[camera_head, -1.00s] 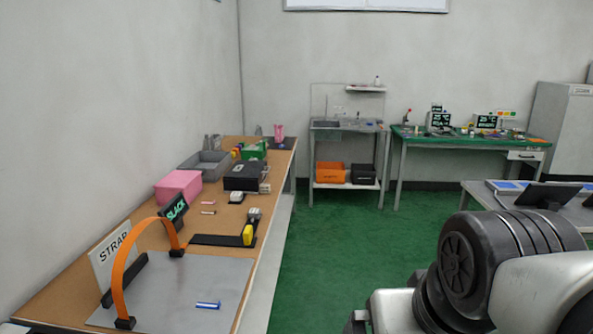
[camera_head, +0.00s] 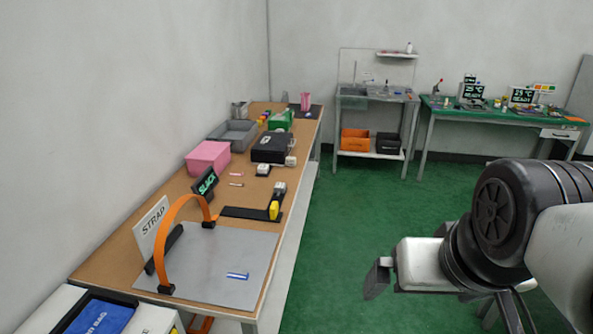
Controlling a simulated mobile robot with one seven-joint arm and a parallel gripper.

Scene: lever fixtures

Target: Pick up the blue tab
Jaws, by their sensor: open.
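A small blue and white tab (camera_head: 237,276) lies flat on the grey metal plate (camera_head: 210,262) at the near end of the long bench. An orange strap (camera_head: 168,232) arches over the left part of the plate, from a near black foot to a far one, and the tab lies to its right. My gripper (camera_head: 378,280) is right of the bench, over the green floor in the picture, well apart from the tab. It is open and nothing shows in it; only part of its fingers is visible.
A STRAP sign (camera_head: 150,229) and a SLACK display (camera_head: 205,184) stand by the strap. A black lever fixture with a yellow end (camera_head: 274,210) sits behind the plate. A pink box (camera_head: 208,157) is farther back. A blue bag (camera_head: 98,317) lies in a tray at bottom left.

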